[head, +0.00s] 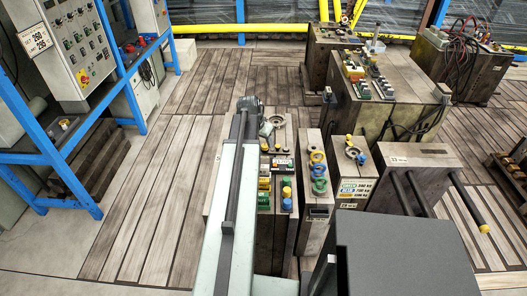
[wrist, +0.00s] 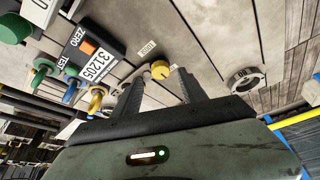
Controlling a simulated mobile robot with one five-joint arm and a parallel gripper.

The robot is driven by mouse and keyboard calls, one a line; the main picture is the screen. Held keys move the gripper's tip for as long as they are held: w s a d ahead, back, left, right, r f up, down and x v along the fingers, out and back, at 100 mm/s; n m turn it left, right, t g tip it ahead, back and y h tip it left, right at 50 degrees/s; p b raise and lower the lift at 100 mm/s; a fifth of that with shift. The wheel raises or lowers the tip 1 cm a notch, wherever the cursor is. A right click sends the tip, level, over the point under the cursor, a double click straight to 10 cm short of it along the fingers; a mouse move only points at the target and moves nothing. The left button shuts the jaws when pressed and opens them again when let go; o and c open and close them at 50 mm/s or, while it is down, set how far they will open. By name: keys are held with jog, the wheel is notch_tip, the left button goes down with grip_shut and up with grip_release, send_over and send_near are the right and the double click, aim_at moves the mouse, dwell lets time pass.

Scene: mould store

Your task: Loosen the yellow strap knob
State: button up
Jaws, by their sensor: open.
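A small yellow knob (wrist: 160,69) stands on the pale plank-like face in the wrist view, below a small label too small to read surely. My gripper (wrist: 159,80) is open and empty. Its two dark fingers reach toward the knob, one on each side in the picture. I cannot tell whether either finger touches it. A second yellow knob (wrist: 95,102) sits to the left, beside a blue knob (wrist: 71,90) and a green knob (wrist: 40,71). In the head view my arm covers part of the block, and I cannot make out the fingers or surely match the knob.
A dark box with an orange button and a "31205" label (wrist: 94,62) is at the left. A round ring fitting (wrist: 245,81) is at the right. In the head view, several blocks with coloured knobs (head: 317,170) stand close together; the plank floor (head: 150,200) at left is clear.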

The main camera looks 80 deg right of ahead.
aim_at(265, 146)
jog(key=b+x, duration=0.1)
jog(key=x, duration=0.2)
jog(key=shift+r, duration=0.1)
grip_shut()
jog(key=shift+w+a, duration=0.1)
jog(key=shift+a, duration=0.1)
jog(key=shift+d, duration=0.15)
